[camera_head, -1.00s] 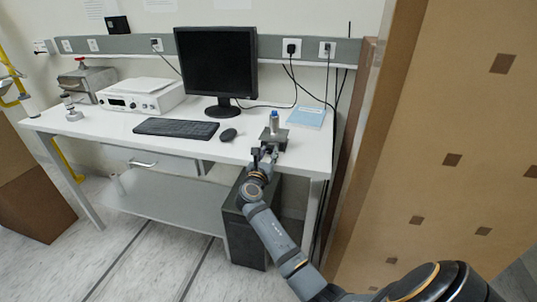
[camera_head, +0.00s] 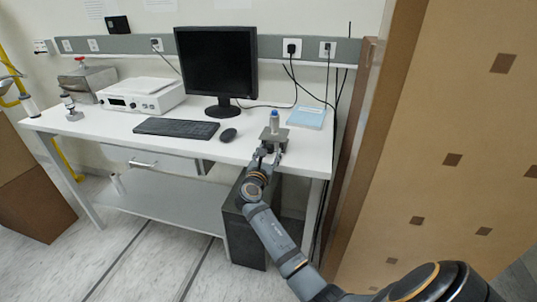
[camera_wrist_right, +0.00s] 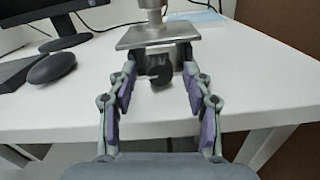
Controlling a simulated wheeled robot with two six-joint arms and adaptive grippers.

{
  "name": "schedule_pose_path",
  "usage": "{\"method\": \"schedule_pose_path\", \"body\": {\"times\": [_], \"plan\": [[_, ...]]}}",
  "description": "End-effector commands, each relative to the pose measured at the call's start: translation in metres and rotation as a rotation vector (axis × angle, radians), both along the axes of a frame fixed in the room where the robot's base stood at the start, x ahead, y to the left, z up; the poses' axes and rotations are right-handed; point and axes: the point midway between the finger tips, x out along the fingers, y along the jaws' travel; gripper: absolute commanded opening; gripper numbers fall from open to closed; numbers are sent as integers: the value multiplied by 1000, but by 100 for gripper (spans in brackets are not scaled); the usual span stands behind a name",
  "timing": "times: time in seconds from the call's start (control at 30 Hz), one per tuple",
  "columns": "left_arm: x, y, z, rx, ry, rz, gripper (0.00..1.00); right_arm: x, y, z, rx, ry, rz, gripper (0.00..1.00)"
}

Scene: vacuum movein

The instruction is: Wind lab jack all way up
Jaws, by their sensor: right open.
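My right gripper (camera_head: 269,150) is in front of the jack at the desk edge. In the right wrist view the open fingers (camera_wrist_right: 160,85) stand on either side of the knob, apart from it. My left gripper is not in view.
A computer mouse (camera_head: 229,135) and keyboard (camera_head: 177,128) lie left of the jack, with a monitor (camera_head: 217,66) behind. A blue booklet (camera_head: 306,117) lies behind right. A brown panel (camera_head: 440,150) stands right of the desk. A black computer case (camera_head: 246,235) stands below.

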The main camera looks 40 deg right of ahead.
Motion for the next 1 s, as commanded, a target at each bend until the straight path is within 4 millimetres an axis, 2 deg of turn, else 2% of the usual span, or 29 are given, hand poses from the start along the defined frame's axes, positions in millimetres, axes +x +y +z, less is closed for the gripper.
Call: {"method": "schedule_pose_path", "body": {"times": [0.4, 0.73, 0.8, 0.87, 0.9, 0.97, 1.0], "plan": [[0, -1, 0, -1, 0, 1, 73, -43, 51, -2, 4, 1, 2, 50], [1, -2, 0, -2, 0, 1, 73, -48, 57, 0, 0, 0, 0, 50], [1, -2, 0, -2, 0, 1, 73, -48, 57, -3, 5, 1, 3, 42], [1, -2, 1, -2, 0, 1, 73, -45, 59, -17, 38, 6, 19, 37], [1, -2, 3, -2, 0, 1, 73, -43, 63, -36, 83, 9, 41, 37], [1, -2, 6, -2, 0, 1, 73, -40, 71, -82, 204, 15, 83, 37], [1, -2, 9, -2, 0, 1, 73, -42, 78, -125, 321, 21, 108, 37]]}}
